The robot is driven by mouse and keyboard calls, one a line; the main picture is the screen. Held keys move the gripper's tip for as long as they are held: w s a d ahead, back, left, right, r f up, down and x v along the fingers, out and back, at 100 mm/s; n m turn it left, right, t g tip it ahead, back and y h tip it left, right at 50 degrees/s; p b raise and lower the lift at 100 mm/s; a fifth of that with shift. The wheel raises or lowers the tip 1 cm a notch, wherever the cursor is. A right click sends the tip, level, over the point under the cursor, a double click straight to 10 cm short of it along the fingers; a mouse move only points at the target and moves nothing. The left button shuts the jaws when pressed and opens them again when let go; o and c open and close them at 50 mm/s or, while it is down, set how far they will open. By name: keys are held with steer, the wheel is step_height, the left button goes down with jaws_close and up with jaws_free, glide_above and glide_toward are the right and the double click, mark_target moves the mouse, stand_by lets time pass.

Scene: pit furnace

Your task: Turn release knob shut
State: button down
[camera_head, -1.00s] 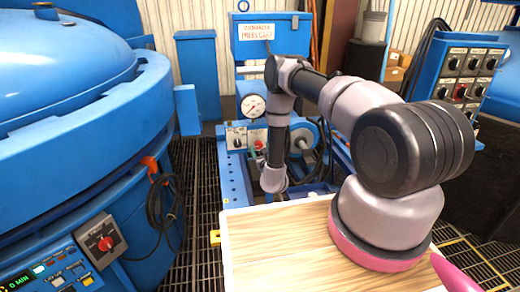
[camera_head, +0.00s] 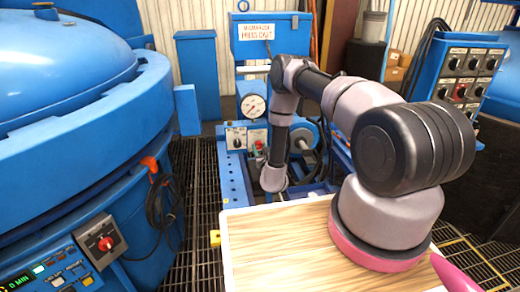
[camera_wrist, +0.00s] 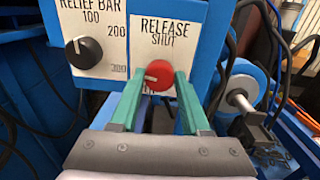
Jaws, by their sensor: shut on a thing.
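The round red release knob (camera_wrist: 160,72) sits on a white plate (camera_wrist: 168,35) lettered RELEASE and SHUT above it. Its white mark points to the left, not up at SHUT. Lettering below the knob is mostly hidden. My gripper (camera_wrist: 159,80) has its two green fingers on either side of the knob and is shut on it. In the head view the red knob (camera_head: 259,145) shows just left of my forearm. My fingers cannot be made out there.
A black relief bar knob (camera_wrist: 84,52) stands left of the release knob. A pressure gauge (camera_head: 253,105) is above the panel. A blue cylinder with a metal shaft (camera_wrist: 240,95) and dark cables are at the right. The blue furnace (camera_head: 70,110) fills the left.

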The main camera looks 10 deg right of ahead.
steer(key=m, duration=0.4)
steer(key=shift+d, duration=0.15)
steer(key=m, duration=0.5)
steer(key=shift+f, duration=0.1)
steer(key=m, duration=0.4)
steer(key=shift+m+h, duration=0.3)
steer(key=shift+m, duration=1.5)
steer(key=shift+c, duration=1.9)
jaws_free()
steer(key=shift+s, duration=0.1)
